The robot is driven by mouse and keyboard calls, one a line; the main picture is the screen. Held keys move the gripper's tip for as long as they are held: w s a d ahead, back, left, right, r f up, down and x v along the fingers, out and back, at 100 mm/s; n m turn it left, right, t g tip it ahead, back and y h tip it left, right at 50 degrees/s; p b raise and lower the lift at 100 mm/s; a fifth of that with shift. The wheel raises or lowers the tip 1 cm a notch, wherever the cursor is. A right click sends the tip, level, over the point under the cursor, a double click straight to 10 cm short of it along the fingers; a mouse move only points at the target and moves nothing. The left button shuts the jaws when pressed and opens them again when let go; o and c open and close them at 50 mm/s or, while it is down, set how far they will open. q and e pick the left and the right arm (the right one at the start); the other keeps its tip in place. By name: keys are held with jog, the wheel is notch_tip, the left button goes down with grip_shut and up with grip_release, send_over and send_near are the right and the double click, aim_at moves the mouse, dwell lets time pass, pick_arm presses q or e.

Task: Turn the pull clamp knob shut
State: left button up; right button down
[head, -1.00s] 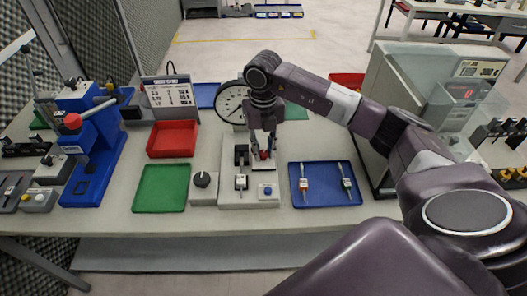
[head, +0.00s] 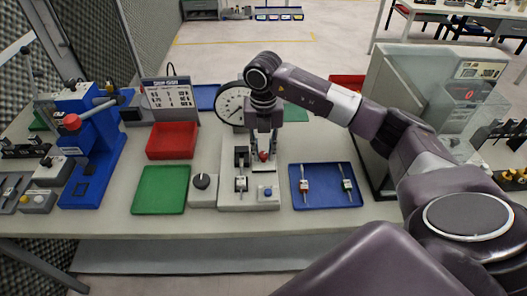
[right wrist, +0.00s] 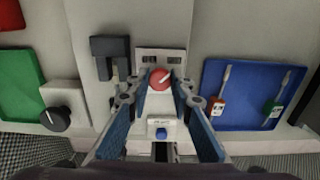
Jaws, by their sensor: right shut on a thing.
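The red knob (head: 263,156), with a white pointer line on top, sits on the light grey tester fixture (head: 235,203) below the round dial gauge (head: 232,103). It also shows in the right wrist view (right wrist: 160,79), its white line slanting up to the right. My right gripper (head: 264,153) points down over the knob. In the right wrist view its two blue-padded fingers (right wrist: 161,84) stand on either side of the knob, shut on it. The fingers partly hide the knob's sides and mount. My left gripper is not in view.
Left of the fixture is a black rotary knob (head: 202,181) on a grey box. A blue button (head: 267,191) is at the fixture's front. A green tray (head: 160,205), a red tray (head: 171,139) and a blue tray (head: 325,203) with two small tools lie around it.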

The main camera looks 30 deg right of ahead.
aim_at(264, 154)
jog(key=shift+w+r, duration=0.1)
jog(key=c, duration=1.7)
grip_release()
notch_tip(264, 154, up, 12)
